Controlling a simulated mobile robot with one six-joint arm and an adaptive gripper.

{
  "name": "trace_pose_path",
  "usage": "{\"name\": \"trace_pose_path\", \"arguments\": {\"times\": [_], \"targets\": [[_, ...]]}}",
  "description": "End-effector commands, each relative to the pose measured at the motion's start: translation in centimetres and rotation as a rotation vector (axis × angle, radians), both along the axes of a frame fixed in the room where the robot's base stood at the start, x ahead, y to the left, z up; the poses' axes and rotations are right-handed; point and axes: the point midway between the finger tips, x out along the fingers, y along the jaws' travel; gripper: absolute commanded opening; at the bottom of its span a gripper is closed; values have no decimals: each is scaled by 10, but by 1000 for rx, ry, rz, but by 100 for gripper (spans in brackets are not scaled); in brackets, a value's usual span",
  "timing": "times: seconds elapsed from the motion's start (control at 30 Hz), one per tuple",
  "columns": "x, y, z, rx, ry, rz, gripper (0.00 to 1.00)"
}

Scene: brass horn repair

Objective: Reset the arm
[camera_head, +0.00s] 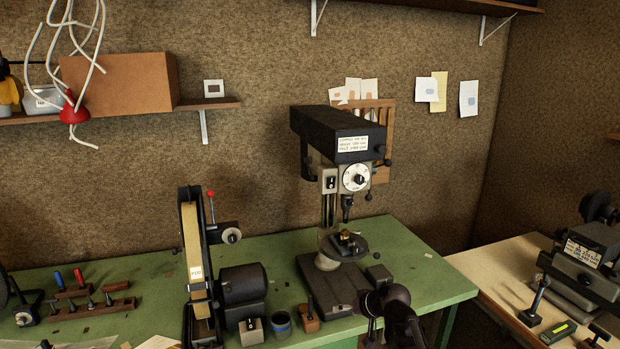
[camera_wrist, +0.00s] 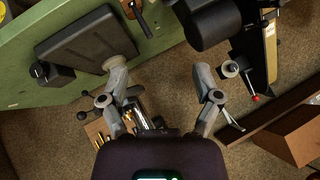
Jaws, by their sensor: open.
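My gripper (camera_wrist: 160,68) shows in the wrist view with its two grey fingers spread wide apart. Nothing is between the fingertips; wall and bench show past them. In the head view, dark rounded parts of my arm rise at the bottom edge, right of centre, in front of the green bench (camera_head: 425,262). They overlap the front of the drill press base in the picture. The fingers cannot be made out there.
A drill press (camera_head: 335,131) stands on the bench, with a belt sander (camera_head: 194,255) to its left. A wooden shelf (camera_head: 205,105) with a box (camera_head: 118,83) hangs at left. A machine (camera_head: 590,245) sits on the pale right table (camera_head: 490,270). Open air lies above the bench's right end.

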Motion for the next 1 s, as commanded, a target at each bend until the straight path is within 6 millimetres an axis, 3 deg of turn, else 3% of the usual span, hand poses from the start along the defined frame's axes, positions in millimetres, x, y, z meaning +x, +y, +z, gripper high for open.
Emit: {"name": "trace_pose_path", "arguments": {"times": [0.03, 0.1, 0.4, 0.63, 1.0], "targets": [[-17, 0, -25, -41, 55, 11, 82], [-37, -4, -47, -102, 136, 15, 82], [-118, -38, -120, -383, 460, -51, 82], [-152, -60, -137, -517, 592, -123, 82], [-156, -64, -137, -540, 612, -138, 82]]}}
